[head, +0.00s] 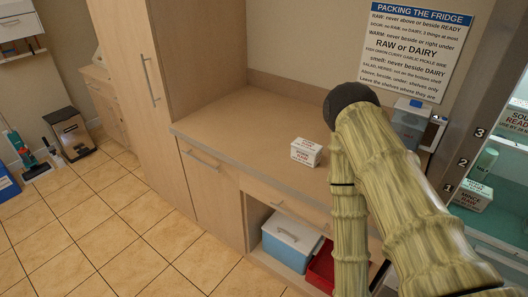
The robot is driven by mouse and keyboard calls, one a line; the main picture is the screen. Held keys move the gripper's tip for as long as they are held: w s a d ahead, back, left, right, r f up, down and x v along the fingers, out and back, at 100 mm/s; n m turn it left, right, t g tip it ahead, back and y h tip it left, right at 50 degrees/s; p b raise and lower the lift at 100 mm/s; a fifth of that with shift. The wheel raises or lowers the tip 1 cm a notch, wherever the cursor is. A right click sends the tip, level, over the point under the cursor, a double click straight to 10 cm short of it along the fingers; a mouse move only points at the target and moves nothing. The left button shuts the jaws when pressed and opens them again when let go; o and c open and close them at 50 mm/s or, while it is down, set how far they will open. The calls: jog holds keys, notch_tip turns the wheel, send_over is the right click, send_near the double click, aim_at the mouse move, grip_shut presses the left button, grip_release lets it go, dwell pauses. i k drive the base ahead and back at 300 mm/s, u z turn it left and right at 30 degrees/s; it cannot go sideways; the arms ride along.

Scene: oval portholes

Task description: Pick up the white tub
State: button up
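A small white tub (305,152) with red and dark lettering stands upright on the wooden counter, left of my arm. Nothing touches it. A second white tub (470,195), with a dark-lettered label, stands on a shelf in the glass-fronted fridge at the right edge. My bamboo-patterned arm rises at the right, bends at a dark round joint, and covers part of the counter. My gripper cannot be made out in the head view.
The counter (235,115) is mostly clear. A blue-lidded container (411,115) stands behind my arm. Below are a blue box with a white lid (291,242) and a red bin (321,267). A packing-rules sign (415,45) hangs above. Tiled floor (110,220) is free at left.

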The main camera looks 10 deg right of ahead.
aim_at(308, 153)
jog(key=u, duration=1.2)
jog(key=i, duration=1.3)
jog(key=z, duration=1.25)
